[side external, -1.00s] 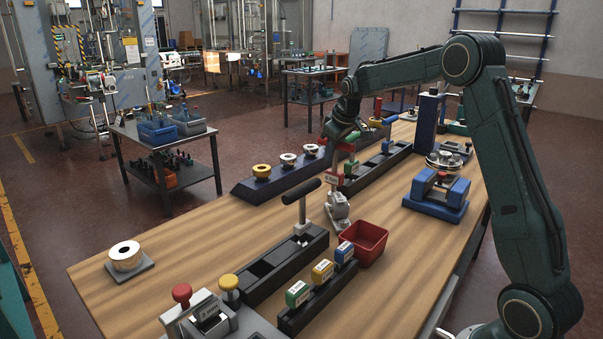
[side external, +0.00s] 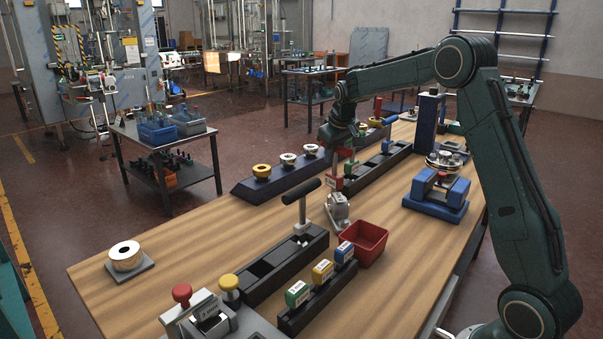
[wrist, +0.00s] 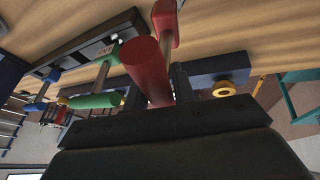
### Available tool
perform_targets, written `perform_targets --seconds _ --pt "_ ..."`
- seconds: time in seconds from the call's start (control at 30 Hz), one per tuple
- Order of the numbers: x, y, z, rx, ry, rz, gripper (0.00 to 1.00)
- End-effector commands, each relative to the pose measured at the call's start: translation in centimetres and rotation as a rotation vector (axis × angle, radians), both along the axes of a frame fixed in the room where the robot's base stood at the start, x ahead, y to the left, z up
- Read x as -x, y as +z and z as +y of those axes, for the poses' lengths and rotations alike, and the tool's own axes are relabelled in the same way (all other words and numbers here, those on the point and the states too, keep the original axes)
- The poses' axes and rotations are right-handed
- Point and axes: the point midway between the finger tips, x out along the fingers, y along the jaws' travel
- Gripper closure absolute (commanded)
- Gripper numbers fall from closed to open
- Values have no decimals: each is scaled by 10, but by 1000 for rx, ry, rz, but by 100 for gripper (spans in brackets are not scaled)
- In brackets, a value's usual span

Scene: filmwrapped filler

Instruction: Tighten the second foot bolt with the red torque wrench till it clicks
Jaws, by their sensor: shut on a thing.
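My gripper (side external: 342,148) is shut on the red torque wrench and holds it above the bench. In the wrist view its red handle (wrist: 147,70) lies between the fingers, and its shaft runs up to a red head (wrist: 165,22). In the side view the red head (side external: 334,182) is just above a small silver metal foot (side external: 338,209) on the bench. The wrench's tip and the foot's bolts are too small to tell apart, so I cannot tell whether they touch.
A black rack (side external: 379,171) behind holds other wrenches, with green (wrist: 96,100) and blue (wrist: 36,107) handles in the wrist view. A red bin (side external: 364,248) and a black T-handled tool (side external: 301,197) stand near the foot. A dark blue rail (side external: 285,181) carries several spools.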

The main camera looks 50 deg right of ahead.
Motion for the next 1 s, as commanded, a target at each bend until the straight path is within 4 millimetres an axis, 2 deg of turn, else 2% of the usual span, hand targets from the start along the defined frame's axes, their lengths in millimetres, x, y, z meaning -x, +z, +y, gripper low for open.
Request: perform_targets --seconds 0.47,0.83,1.0 --pt "0 1 -1 1 -62 -2 100" --pt "1 1 -2 1 -298 -2 100" --pt "2 0 -3 0 -332 -2 100"
